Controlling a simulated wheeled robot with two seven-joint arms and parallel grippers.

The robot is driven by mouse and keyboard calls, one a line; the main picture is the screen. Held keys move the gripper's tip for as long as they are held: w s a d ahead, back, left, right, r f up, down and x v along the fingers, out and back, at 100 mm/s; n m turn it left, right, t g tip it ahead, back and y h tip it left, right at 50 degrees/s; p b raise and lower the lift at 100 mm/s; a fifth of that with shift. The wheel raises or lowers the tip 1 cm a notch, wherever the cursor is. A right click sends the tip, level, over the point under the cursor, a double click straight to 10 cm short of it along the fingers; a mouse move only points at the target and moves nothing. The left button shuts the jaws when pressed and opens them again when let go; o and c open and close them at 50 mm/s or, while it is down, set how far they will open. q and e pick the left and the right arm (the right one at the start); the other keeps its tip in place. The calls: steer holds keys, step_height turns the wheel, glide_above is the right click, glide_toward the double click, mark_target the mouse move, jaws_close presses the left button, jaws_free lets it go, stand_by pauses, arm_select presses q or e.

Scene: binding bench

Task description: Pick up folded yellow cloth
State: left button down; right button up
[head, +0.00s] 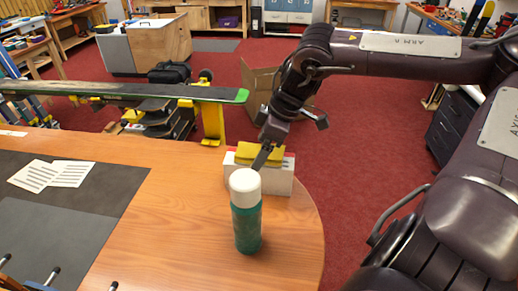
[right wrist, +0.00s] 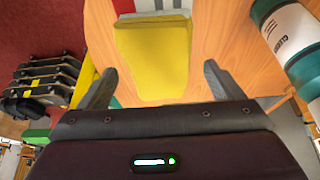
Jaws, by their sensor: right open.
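The folded yellow cloth (head: 246,153) lies on top of a pale block-like box (head: 258,180) near the table's far right edge. In the right wrist view the cloth (right wrist: 152,58) shows as a flat yellow piece, centred ahead of my fingers. My right gripper (head: 265,157) is at the cloth from above, its dark finger covering part of it in the head view. In the right wrist view its fingers (right wrist: 158,76) stand wide apart, with nothing held. Contact with the cloth cannot be told. My left gripper is out of view.
A green bottle with a white cap (head: 246,212) stands on the wooden table (head: 160,215) just in front of the box. Printed sheets (head: 52,174) lie on a dark mat at left. A ski (head: 125,91) rests on yellow supports behind. The middle of the table is clear.

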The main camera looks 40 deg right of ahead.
steer(key=c, duration=1.1)
steer(key=shift+o, duration=0.2)
step_height(320, 180, up, 10)
steer(key=b, duration=0.1)
steer(key=o, duration=0.4)
steer(key=c, duration=0.3)
